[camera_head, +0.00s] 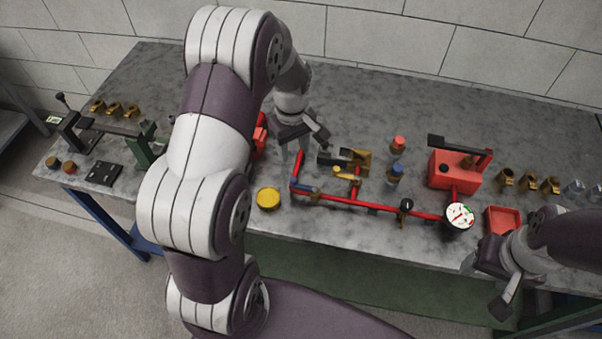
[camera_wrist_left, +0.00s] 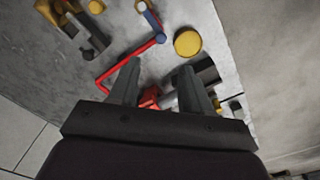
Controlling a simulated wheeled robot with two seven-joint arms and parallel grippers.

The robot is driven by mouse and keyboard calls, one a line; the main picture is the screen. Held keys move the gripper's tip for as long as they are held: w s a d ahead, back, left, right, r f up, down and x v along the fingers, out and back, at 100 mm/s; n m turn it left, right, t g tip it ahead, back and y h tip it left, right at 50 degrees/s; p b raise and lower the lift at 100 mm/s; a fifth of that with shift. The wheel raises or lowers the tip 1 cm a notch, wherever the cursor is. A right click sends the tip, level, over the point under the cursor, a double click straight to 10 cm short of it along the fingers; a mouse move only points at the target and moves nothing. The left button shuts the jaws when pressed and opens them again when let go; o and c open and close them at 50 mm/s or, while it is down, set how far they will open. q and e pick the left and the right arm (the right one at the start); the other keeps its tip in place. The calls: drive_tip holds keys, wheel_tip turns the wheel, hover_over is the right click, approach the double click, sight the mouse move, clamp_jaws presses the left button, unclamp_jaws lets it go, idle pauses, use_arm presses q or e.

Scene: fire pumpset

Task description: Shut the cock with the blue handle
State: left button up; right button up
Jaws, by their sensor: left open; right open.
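The blue handle (camera_head: 303,188) of the cock lies at the near left corner of the red pipe (camera_head: 365,206) on the bench. It appears to run along the pipe. In the left wrist view the blue handle (camera_wrist_left: 152,20) is near the top edge, beyond my fingertips. My left gripper (camera_head: 304,148) is open and empty, above the pipework and behind the blue handle, apart from it. It also shows in the left wrist view (camera_wrist_left: 160,72), with the red pipe beyond its fingers. My right gripper (camera_head: 485,287) is open and empty by the bench's front edge at the right.
A yellow-handled cock (camera_head: 343,174) and brass fittings (camera_head: 362,160) are close to the blue handle. A yellow round lid (camera_head: 268,198) lies left of it. A gauge (camera_head: 460,215), red pump box (camera_head: 453,170) and red tray (camera_head: 503,219) stand right. My left arm hides the bench's middle left.

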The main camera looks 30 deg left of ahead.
sight(294, 179)
use_arm(q)
wheel_tip(294, 179, down, 11)
drive_tip(key=p, duration=0.2)
drive_tip(key=shift+a+p, duration=0.1)
drive_tip(key=shift+p, duration=0.25)
drive_tip(key=shift+f, duration=0.45)
clamp_jaws()
